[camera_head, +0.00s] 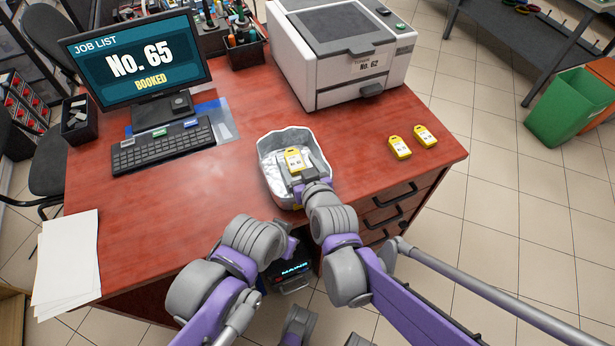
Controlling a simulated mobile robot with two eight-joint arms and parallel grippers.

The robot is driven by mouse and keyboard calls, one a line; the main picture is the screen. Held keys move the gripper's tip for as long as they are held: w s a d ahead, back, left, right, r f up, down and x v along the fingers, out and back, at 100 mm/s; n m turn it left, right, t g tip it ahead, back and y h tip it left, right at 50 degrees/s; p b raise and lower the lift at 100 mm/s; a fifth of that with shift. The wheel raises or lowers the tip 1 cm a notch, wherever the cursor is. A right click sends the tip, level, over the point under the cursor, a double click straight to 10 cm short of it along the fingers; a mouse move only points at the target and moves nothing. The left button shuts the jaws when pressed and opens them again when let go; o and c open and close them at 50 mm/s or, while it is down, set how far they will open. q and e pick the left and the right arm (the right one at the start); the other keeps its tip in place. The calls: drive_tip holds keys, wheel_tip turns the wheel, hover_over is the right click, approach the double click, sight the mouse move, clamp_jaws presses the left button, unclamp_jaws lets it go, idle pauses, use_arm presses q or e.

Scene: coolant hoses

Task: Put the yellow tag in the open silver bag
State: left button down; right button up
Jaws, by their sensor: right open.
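The open silver bag (265,150) stands on the red-brown desk near its front edge, with a white lining or filling inside. A yellow tag (294,158) shows within the bag's opening, just beyond my right gripper (297,175). My right gripper reaches over the bag's front rim and is open. I cannot tell whether the tag rests on the filling or still touches the fingers. Two more yellow tags, one (400,147) and another (425,136), lie on the desk to the right. My left arm is bent low before the desk front; its fingers cannot be made out.
A label printer (340,55) stands behind the bag. A monitor (138,60) and keyboard (163,147) are at left. White papers (67,262) lie at the left front corner. A green bin (570,108) stands on the floor at right. The desk around the two right tags is clear.

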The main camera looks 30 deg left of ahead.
drive_tip(key=p+v, duration=0.1)
drive_tip(key=v, duration=0.9)
drive_tip(key=shift+d, duration=0.15)
drive_tip(key=d+f+m+g+h, duration=0.1)
drive_tip(key=d+f+m+h, duration=0.15)
drive_tip(key=d, duration=0.65)
drive_tip(key=d+f+m+h, duration=0.2)
drive_tip(key=d+h, duration=0.1)
drive_tip(key=d, duration=0.7)
drive_tip(key=s+d+f+m+g+h, duration=0.1)
drive_tip(key=s+d+m+h, duration=0.1)
drive_tip(key=s+d, duration=0.3)
drive_tip(key=s+d+f+m+g+h, duration=0.2)
drive_tip(key=s+d, duration=0.2)
drive_tip(key=d, duration=0.6)
drive_tip(key=shift+s+m+g, duration=0.3)
drive_tip(key=shift+s+m, duration=0.05)
drive_tip(key=shift+s, duration=0.05)
drive_tip(key=shift+r, duration=0.1)
